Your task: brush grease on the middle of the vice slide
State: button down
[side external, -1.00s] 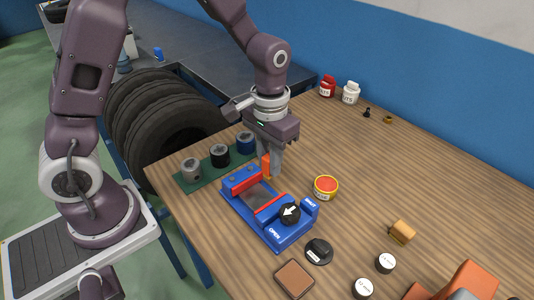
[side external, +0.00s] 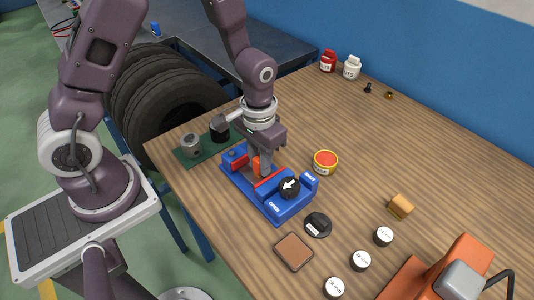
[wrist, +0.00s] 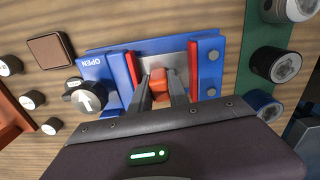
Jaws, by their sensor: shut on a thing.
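The blue vice (side external: 282,205) lies on the wooden table, with red jaw faces apart and a grey slide (wrist: 174,61) between them in the wrist view. A black knob with a white arrow (side external: 289,187) sits on the vice near its OPEN and SHUT labels. My gripper (wrist: 161,85) is shut on an orange-handled brush (wrist: 160,77) above the gap between the jaws. The brush's lower end is hidden, so I cannot tell whether it touches the slide. An open tin with an orange-red top (side external: 325,161) stands right of the vice.
A green rack with sockets (side external: 196,153) stands behind the vice at left. A brown pad (side external: 293,252), a black disc (side external: 318,224), a tan block (side external: 400,206) and several round weights (side external: 360,261) lie nearer. Red (side external: 328,61) and white (side external: 351,67) bottles stand at the back.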

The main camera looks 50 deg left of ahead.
jog(key=shift+s, duration=1.25)
jog(key=shift+w, duration=2.4)
jog(key=shift+w+a, duration=0.1)
jog(key=shift+w, duration=0.2)
jog(key=shift+s+a, duration=0.1)
jog(key=shift+a, duration=0.7)
jog(key=shift+s+d, duration=0.1)
jog(key=shift+s, duration=2.6)
jog(key=shift+w, duration=2.7)
notch_tip(320, 180, up, 8)
